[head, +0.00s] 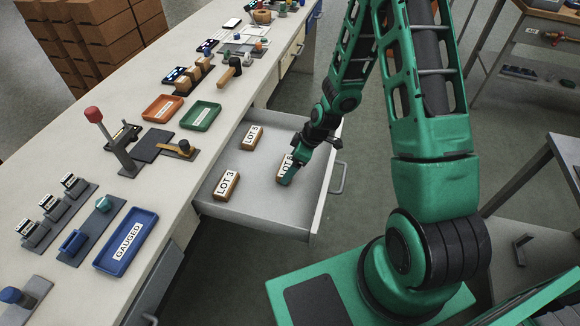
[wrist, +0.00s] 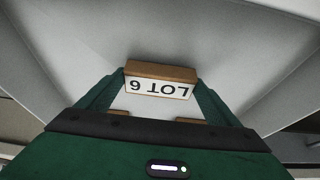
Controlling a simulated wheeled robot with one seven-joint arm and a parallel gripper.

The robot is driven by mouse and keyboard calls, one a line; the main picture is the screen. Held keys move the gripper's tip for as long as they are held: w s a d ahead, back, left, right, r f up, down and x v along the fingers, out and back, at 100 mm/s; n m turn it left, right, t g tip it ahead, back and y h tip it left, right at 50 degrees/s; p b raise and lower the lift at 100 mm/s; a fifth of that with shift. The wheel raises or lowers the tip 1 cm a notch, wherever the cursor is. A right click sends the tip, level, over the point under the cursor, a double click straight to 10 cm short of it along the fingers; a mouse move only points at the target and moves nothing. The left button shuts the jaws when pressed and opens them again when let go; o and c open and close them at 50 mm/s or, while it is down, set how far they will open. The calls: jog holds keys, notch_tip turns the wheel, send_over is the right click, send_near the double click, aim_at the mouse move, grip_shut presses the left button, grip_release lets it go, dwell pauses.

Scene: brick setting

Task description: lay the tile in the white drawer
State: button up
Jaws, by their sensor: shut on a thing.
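The white drawer (head: 270,208) is pulled out from the bench and open. My gripper (head: 287,174) reaches down into it near its right side, shut on a wooden tile (head: 283,162) with a white label. In the wrist view the held tile (wrist: 160,82) sits between the fingers, its label reading LOT 6 upside down. In the head view the gripper partly covers the tile. It is low in the drawer; I cannot tell whether it touches the floor. Two like tiles lie in the drawer: LOT 3 (head: 226,185) at the front left and LOT 5 (head: 252,137) at the back.
The drawer's right wall and handle (head: 338,178) stand close to my gripper. On the bench are a blue tray marked GAUGED (head: 127,242), an orange tray (head: 163,108), a green tray (head: 201,116) and a red-knobbed lever (head: 108,140). Bare drawer floor lies between the tiles.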

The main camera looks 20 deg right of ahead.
jog(key=shift+f, duration=0.4)
jog(key=shift+f, duration=0.1)
jog(key=o, duration=1)
jog(key=v, duration=1.2)
